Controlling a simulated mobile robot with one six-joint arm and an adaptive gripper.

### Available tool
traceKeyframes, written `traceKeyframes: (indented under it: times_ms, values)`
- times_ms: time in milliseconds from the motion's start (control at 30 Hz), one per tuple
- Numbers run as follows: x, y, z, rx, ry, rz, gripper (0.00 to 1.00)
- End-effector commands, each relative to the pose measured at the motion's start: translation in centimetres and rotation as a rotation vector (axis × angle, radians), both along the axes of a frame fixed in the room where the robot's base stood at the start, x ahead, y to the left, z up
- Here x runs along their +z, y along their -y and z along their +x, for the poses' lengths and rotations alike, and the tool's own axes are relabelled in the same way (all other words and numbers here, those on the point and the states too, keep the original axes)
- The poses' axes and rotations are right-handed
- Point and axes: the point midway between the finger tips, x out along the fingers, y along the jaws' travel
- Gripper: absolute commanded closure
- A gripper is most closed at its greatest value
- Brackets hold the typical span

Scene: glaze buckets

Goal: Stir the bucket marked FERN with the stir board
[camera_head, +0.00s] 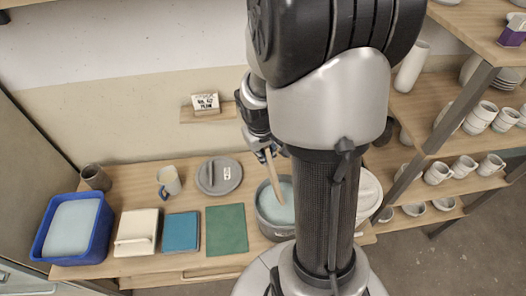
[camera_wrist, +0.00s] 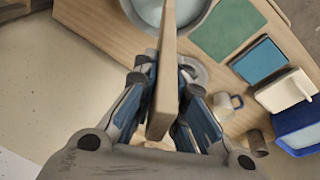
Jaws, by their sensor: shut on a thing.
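My gripper (camera_head: 265,152) is shut on the wooden stir board (camera_head: 273,172). In the wrist view the board (camera_wrist: 160,105) stands between the blue-padded fingers of my gripper (camera_wrist: 167,72) and reaches away toward a bucket. That grey bucket (camera_head: 268,228) is open, with pale blue-green glaze (camera_head: 279,211) inside. The board's lower end is over or in the glaze; I cannot tell how deep. The bucket (camera_wrist: 205,22) is cut off at the top of the wrist view. I cannot read a FERN mark on it. My arm hides its right side.
A grey lid (camera_head: 208,184) with a handle and a mug (camera_head: 169,182) lie left of the bucket. Green (camera_head: 226,230) and blue (camera_head: 181,232) flat pieces, a cream box (camera_head: 136,232) and a blue tub (camera_head: 42,245) follow leftward. Pottery shelves (camera_head: 440,197) stand right.

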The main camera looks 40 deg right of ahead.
Motion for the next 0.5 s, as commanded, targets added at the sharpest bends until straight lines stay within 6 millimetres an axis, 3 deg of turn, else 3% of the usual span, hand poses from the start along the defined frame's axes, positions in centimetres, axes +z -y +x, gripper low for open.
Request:
traceKeyframes:
  times_ms: [500]
  values:
    - [-5.5, 0.8, -0.7, 0.000, -0.001, 0.000, 1.00]
